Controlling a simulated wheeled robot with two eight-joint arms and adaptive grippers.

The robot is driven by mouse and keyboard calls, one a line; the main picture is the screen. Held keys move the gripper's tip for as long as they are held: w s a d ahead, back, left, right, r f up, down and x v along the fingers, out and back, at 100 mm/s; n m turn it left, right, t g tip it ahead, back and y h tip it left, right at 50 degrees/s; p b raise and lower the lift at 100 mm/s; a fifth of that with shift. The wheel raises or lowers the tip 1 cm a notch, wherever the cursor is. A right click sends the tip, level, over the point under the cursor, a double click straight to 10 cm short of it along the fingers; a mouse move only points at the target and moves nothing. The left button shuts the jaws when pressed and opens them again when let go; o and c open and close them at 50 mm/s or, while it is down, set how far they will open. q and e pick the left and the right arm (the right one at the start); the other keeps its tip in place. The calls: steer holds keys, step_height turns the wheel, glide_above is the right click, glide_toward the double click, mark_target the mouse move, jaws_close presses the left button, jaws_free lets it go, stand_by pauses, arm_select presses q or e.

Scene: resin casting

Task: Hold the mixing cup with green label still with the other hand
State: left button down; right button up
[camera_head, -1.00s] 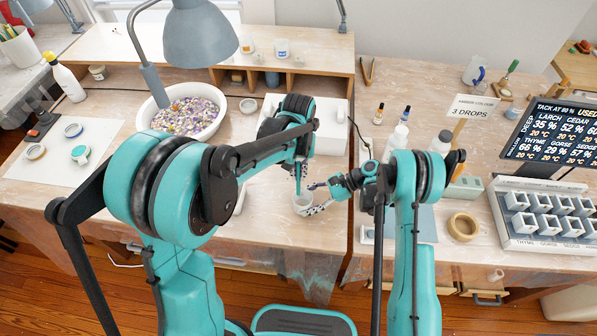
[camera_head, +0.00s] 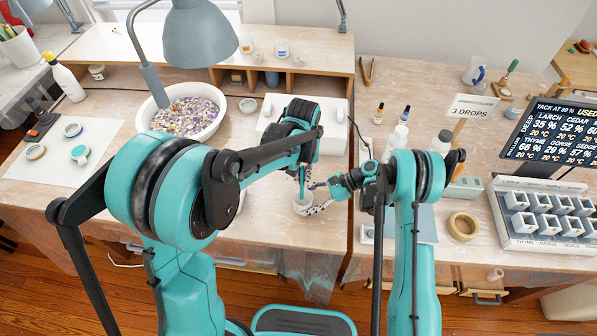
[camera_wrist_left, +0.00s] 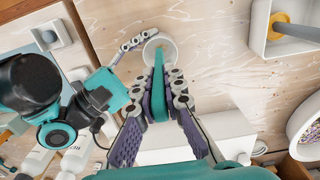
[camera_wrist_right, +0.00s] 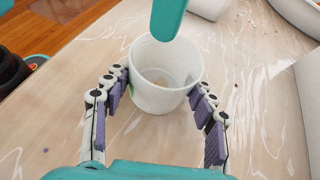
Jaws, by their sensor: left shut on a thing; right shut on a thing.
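A white mixing cup (camera_wrist_right: 162,75) stands upright on the table in the right wrist view. A sliver of green shows on its left side, by a finger. The cup also shows small in the head view (camera_head: 302,206) and in the left wrist view (camera_wrist_left: 158,48). My right gripper (camera_wrist_right: 160,84) is shut on the cup, with fingers on both sides of it. My left gripper (camera_wrist_left: 165,82) is shut on a teal stirring stick (camera_wrist_left: 159,100). The stick points down at the cup, its tip over or in the opening; its exact depth is unclear.
A white bowl of colourful chips (camera_head: 190,112) stands at the back left under a lamp (camera_head: 200,35). A tape roll (camera_head: 463,226) and a rack of small white cups (camera_head: 545,215) lie to the right. Small bottles (camera_head: 397,140) stand behind my right arm.

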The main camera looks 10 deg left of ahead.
arm_select(q)
steer(key=shift+s+d+f, duration=0.2)
steer(key=shift+s+d, duration=0.2)
steer(key=shift+d, duration=0.05)
steer(key=shift+f, duration=0.2)
steer(key=shift+s+f, duration=0.1)
steer(key=shift+f, duration=2.25)
steer(key=c, duration=2.2)
jaws_free()
jaws_close()
steer(key=shift+w+a, duration=0.2)
steer(key=shift+w, duration=0.45)
steer(key=shift+w+a, duration=0.25)
steer(key=shift+w, duration=0.45)
steer(key=shift+w+a, duration=0.2)
steer(key=shift+w, duration=0.45)
